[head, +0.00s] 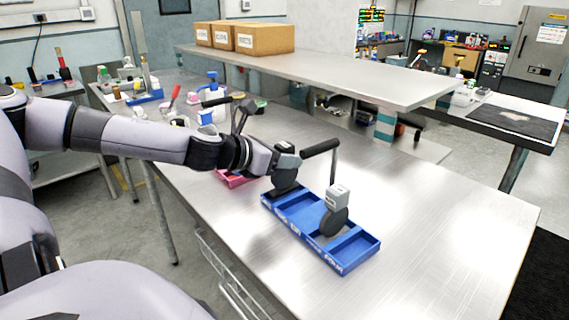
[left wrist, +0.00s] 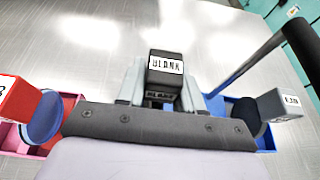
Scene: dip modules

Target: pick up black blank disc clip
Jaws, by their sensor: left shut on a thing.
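The black blank disc clip (head: 287,149) is in my left gripper (head: 272,162), above the far-left end of the blue tray (head: 349,262). Its dark disc hangs at that end; I cannot tell whether it still touches the tray. In the left wrist view, the clip (left wrist: 165,63) shows its white BLANK label between the two fingers of the left gripper (left wrist: 164,88), which are shut on it. The disc is hidden there. My right gripper is not in view.
A grey clip (head: 337,196) with a dark disc stands in the blue tray. A black handle (head: 321,147) on a post rises beside it. A pink tray (head: 236,181) lies behind my left gripper. In the left wrist view, a red clip (left wrist: 17,98) sits left. The table's right side is clear.

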